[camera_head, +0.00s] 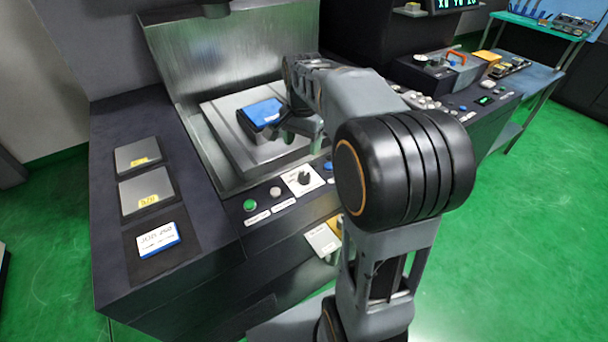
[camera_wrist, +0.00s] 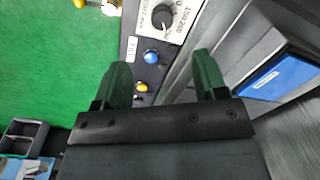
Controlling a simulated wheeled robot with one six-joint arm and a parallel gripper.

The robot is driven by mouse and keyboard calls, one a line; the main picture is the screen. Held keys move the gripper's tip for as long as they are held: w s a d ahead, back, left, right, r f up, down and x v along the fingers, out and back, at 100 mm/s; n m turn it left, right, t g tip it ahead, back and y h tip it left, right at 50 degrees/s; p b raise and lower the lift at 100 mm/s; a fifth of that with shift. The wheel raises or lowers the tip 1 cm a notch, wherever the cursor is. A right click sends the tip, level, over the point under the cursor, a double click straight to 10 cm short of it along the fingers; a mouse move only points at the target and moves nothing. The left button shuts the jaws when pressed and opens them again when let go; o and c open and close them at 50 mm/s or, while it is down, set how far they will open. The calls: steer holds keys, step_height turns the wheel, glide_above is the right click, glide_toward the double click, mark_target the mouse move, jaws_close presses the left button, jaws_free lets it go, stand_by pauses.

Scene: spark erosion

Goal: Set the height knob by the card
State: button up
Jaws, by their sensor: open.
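The height knob (camera_head: 304,178) is black with a pointer and sits on a white dial plate on the machine's front panel. It also shows at the top of the wrist view (camera_wrist: 162,17), with part of its dial cut off. The card (camera_head: 158,240) is white with a blue edge and lies on a dark mat at the left; its text seems to read "JOB 250", small and blurred. My gripper (camera_wrist: 162,62) is open and empty, its two dark green fingers apart. The knob lies beyond the fingertips in the wrist view, not between them.
A blue block (camera_head: 262,113) sits on the metal table behind the panel. A green button (camera_head: 250,205), a pale button (camera_head: 275,191) and a blue button (camera_wrist: 151,57) flank the knob. Two grey plates (camera_head: 146,190) with yellow labels lie at left. Green floor is free in front.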

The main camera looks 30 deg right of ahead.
mark_target(304, 176)
steer(key=shift+m, duration=0.6)
steer(key=f, duration=0.4)
steer(key=w+f, duration=0.1)
steer(key=f, duration=0.4)
steer(key=d+f, duration=0.1)
steer(key=f, duration=0.4)
steer(key=shift+w, duration=0.2)
steer(key=c, duration=0.9)
steer(key=shift+c, duration=0.2)
